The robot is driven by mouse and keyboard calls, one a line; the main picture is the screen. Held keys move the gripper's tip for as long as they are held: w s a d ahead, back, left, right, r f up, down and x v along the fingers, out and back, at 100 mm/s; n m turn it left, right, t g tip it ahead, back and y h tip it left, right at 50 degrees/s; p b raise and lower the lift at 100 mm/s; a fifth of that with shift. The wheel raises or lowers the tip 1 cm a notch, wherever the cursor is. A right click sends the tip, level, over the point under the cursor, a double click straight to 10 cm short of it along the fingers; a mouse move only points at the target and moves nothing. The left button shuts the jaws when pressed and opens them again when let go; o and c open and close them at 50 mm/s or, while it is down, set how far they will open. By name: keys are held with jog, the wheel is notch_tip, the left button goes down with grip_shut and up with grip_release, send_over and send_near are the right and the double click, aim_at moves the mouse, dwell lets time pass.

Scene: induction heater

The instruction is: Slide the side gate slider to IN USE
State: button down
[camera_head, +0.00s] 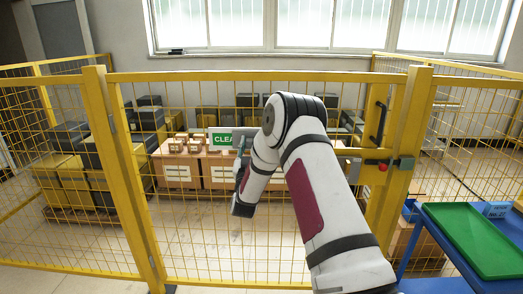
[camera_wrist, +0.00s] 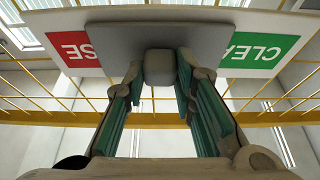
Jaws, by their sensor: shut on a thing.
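The sign board has a green end reading "CLEA" (camera_head: 222,139), left of my arm in the head view. In the wrist view it appears upside down, with the green end (camera_wrist: 258,50) at right and a red end reading "SE" (camera_wrist: 77,49) at left. The grey slider plate (camera_wrist: 120,33) sits between them and covers part of both labels. My gripper (camera_wrist: 160,78) is shut on the plate's grey knob (camera_wrist: 158,66), one finger on each side. In the head view my gripper (camera_head: 243,150) is near the sign, and my arm hides the sign's right part.
The sign is on a yellow mesh gate (camera_head: 190,262) with a latch and red knob (camera_head: 382,167) at right. Boxes (camera_head: 180,171) stand behind the mesh. A blue table with a green tray (camera_head: 480,240) is at the lower right.

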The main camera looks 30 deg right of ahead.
jog(key=w+a+b, duration=0.1)
jog(key=a, duration=0.1)
jog(key=w+a+b, duration=0.1)
jog(key=w+a, duration=0.1)
jog(key=w+a+b, duration=0.1)
jog(key=a, duration=0.1)
jog(key=shift+w+a, duration=0.45)
jog(key=shift+a, duration=0.2)
jog(key=shift+a+r, duration=0.1)
jog(key=c, duration=1.3)
grip_release()
jog(key=shift+w, duration=0.1)
jog(key=v, duration=1.2)
